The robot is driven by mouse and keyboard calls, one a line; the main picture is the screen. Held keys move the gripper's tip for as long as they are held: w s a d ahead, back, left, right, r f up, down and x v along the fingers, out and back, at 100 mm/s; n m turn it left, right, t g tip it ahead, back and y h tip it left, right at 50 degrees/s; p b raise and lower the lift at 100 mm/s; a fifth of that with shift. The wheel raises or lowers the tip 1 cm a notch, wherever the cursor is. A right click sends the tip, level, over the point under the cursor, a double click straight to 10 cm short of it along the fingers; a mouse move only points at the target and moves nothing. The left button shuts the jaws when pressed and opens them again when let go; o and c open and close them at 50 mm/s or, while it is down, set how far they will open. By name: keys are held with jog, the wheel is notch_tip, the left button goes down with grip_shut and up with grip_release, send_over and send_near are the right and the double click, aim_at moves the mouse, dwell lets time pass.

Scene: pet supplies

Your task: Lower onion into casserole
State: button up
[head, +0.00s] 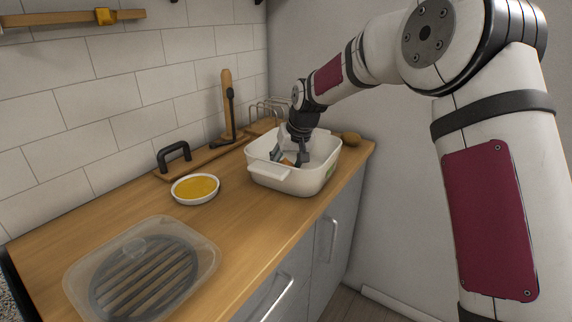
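The casserole is probably the white, open, roughly rectangular vessel with handles (296,181) on the wooden counter. My gripper (289,159) reaches down into it from above, its fingers spread apart below the rim. A small orange-brown patch, likely the onion (287,162), shows low between the fingertips. Most of it is hidden by the near wall and the fingers. I cannot tell whether the fingers touch it or whether it rests on the vessel's floor.
A brown roundish item (351,139) lies behind the vessel at right. A white bowl of yellow-orange content (195,188) stands to the left. A wooden board (205,155) and wire rack (268,110) are at the back.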

jog(key=shift+f, duration=0.55)
dwell(0.4)
jog(key=o, duration=1.3)
